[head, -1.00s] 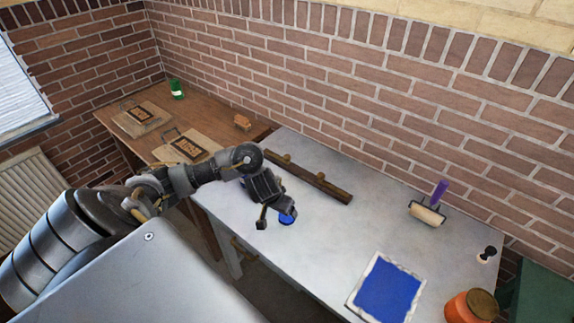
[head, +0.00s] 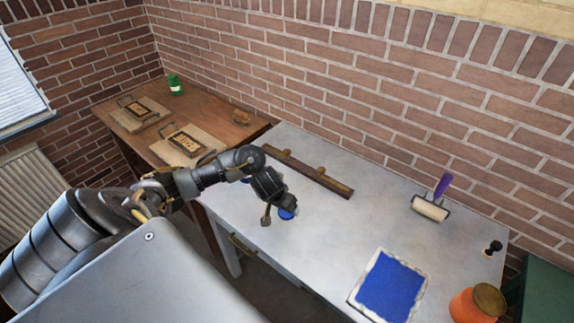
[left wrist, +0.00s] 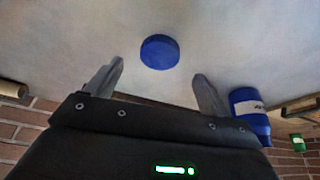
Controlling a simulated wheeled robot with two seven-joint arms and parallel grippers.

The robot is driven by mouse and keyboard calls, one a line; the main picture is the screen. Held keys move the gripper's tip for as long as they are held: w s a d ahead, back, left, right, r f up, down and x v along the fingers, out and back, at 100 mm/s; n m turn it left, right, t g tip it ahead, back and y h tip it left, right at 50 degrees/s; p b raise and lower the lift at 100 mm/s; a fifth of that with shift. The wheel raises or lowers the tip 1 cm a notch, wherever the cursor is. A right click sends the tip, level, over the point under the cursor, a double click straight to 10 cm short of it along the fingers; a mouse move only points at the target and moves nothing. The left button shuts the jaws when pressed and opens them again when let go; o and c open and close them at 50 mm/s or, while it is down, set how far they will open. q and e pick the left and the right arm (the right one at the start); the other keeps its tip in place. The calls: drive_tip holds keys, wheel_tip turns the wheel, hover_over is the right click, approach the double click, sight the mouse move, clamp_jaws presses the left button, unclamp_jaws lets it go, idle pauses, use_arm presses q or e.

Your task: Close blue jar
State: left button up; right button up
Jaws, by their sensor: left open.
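A round blue lid (left wrist: 160,52) lies on the pale table, ahead of and between my left fingertips in the left wrist view. In the head view it shows as a blue patch (head: 287,214) by my left gripper (head: 277,213). My left gripper (left wrist: 158,72) is open and empty, pointing down at the lid, with clear space between the fingers and it. The blue jar (left wrist: 249,112), with a white label, stands beyond the right-hand finger in the left wrist view. In the head view only a blue sliver (head: 246,180) shows behind my arm. The jar's mouth is hidden.
A dark wooden bar (head: 310,172) lies behind the gripper. A roller (head: 430,207), blue ink slab (head: 390,288) and orange jar (head: 477,303) are at the right. A wooden table (head: 165,125) with presses and a green jar (head: 174,84) adjoins at left. The middle of the pale table is clear.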

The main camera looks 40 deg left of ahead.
use_arm(q)
drive_tip(key=shift+f, duration=0.3)
drive_tip(key=b+x, duration=0.2)
drive_tip(key=x, duration=0.2)
drive_tip(key=shift+w+f, duration=0.25)
drive_tip(key=c, duration=1)
